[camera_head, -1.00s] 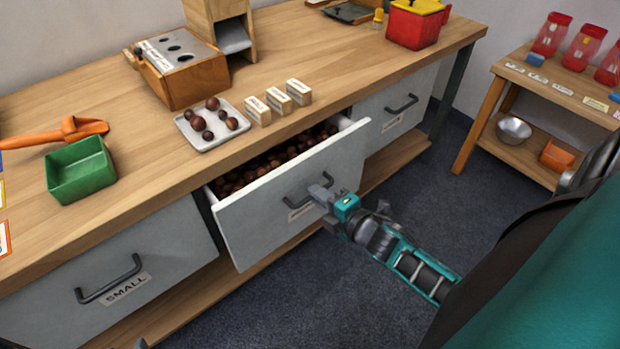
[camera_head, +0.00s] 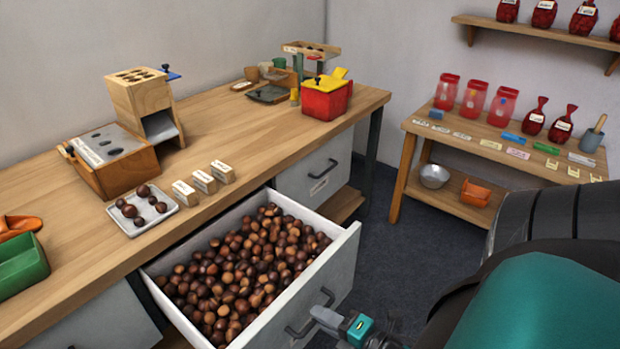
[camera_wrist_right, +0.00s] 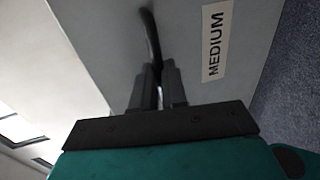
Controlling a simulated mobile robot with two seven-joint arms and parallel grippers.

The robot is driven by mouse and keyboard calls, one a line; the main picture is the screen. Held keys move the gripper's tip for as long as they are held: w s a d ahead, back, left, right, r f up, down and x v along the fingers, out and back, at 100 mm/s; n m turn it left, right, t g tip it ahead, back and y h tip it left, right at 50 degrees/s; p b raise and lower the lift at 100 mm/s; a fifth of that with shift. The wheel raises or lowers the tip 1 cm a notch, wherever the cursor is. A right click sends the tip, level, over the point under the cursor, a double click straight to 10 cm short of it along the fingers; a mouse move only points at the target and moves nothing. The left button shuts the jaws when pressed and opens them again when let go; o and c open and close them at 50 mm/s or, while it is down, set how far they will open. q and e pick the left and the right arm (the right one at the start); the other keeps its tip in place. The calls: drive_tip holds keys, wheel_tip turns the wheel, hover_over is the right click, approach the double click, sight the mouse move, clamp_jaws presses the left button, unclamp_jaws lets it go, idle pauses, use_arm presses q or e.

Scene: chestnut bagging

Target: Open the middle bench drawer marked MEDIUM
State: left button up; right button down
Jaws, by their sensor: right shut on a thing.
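The middle drawer (camera_head: 348,262) is pulled well out of the bench and is full of brown chestnuts (camera_head: 245,275). Its front shows in the right wrist view with the MEDIUM label (camera_wrist_right: 215,42) beside the handle. My right gripper (camera_head: 322,306) is at the drawer front, shut on the dark bar handle (camera_head: 303,328). In the right wrist view the two fingers (camera_wrist_right: 158,82) close around the handle bar (camera_wrist_right: 151,38). My left gripper is not in view.
A side table (camera_head: 405,170) stands right, with dark floor between.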

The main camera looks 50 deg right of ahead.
drive_tip(key=shift+s, duration=0.3)
drive_tip(key=c, duration=1.2)
unclamp_jaws()
drive_tip(key=shift+s, duration=0.15)
drive_tip(key=p+v, duration=0.1)
drive_tip(key=v, duration=1.1)
drive_tip(key=shift+s+d+r+p, duration=0.1)
drive_tip(key=shift+s+d+p, duration=0.05)
drive_tip(key=shift+s+p, duration=0.2)
